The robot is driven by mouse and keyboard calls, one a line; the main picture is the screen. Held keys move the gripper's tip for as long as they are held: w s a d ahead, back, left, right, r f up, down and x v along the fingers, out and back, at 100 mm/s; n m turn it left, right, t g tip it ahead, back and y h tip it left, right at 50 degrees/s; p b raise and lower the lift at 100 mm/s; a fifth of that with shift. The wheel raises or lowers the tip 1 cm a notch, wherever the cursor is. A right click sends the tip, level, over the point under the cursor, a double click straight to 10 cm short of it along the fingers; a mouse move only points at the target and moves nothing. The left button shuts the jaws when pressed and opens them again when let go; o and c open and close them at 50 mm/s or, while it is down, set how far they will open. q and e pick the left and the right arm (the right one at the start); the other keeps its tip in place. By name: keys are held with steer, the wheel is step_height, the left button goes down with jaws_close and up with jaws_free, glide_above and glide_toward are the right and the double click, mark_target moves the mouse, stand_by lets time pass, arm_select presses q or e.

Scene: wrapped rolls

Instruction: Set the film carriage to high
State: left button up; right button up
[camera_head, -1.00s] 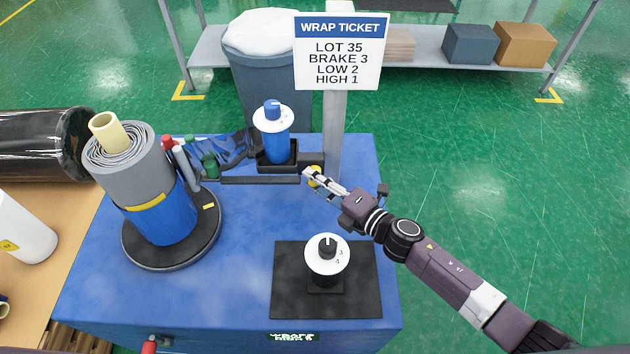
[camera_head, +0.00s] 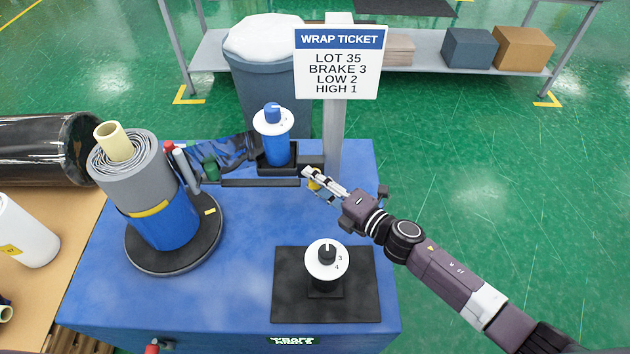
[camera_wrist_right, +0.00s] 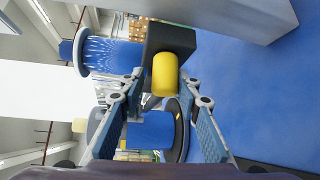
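The film carriage (camera_head: 277,168) is a black holder at the table's back edge beside the post. It bears a blue cylinder (camera_head: 278,148) topped by a white dial and blue knob (camera_head: 272,112). A yellow knob (camera_head: 314,184) sits on the carriage's right side. My right gripper (camera_head: 312,183) is at the yellow knob. In the right wrist view, the yellow knob (camera_wrist_right: 165,74) lies between the open fingertips (camera_wrist_right: 162,84), with gaps visible at both sides. The wrap ticket (camera_head: 338,62) reads LOT 35, BRAKE 3, LOW 2, HIGH 1. My left gripper is not in view.
A grey film roll (camera_head: 140,175) stands tilted on a black turntable (camera_head: 205,245) at left. A black knob with a white numbered dial (camera_head: 327,260) stands on a black mat (camera_head: 362,300) in front. The grey post (camera_head: 333,140) rises just behind my right gripper.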

steer(key=v, duration=1.2)
steer(key=shift+f, duration=0.1)
